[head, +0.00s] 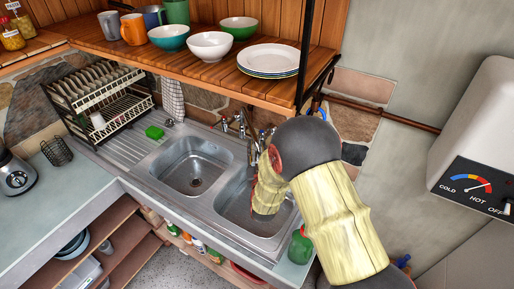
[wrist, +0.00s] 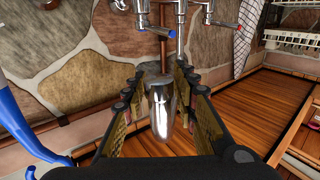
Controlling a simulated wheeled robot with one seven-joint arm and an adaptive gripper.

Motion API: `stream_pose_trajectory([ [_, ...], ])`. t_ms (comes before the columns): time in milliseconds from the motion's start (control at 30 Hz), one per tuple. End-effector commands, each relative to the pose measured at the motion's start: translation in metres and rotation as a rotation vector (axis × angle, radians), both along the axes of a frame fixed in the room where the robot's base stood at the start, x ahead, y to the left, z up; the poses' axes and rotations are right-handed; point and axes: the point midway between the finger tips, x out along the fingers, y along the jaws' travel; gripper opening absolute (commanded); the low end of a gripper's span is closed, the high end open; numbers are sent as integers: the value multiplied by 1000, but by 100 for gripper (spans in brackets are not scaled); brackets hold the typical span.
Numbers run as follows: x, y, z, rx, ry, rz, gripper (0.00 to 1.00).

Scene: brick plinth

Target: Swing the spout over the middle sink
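The chrome spout (wrist: 161,105) stands between the fingers of my gripper (wrist: 160,84) in the wrist view. The fingers are spread, with a visible gap on each side of the spout. In the head view the spout (head: 252,150) shows at the back edge of the steel sink unit, partly covered by my arm. My gripper is mostly hidden there behind my own arm links. Two basins show: a left basin (head: 191,166) and a right basin (head: 232,200). My arm reaches over the right basin and hides part of it.
A wooden shelf (head: 200,66) with bowls, mugs and plates hangs above the sinks. A dish rack (head: 100,98) and a green sponge (head: 154,132) are left of them. A white water heater (head: 488,125) is on the right. Taps (wrist: 163,31) are close to the spout.

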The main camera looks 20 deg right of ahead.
Motion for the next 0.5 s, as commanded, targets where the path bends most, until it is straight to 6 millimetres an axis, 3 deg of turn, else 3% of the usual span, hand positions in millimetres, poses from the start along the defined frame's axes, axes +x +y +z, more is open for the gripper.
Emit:
stream_pose_trajectory([
  [333,4,-1,0,0,1,0,28],
  [500,4,-1,0,0,0,0,18],
])
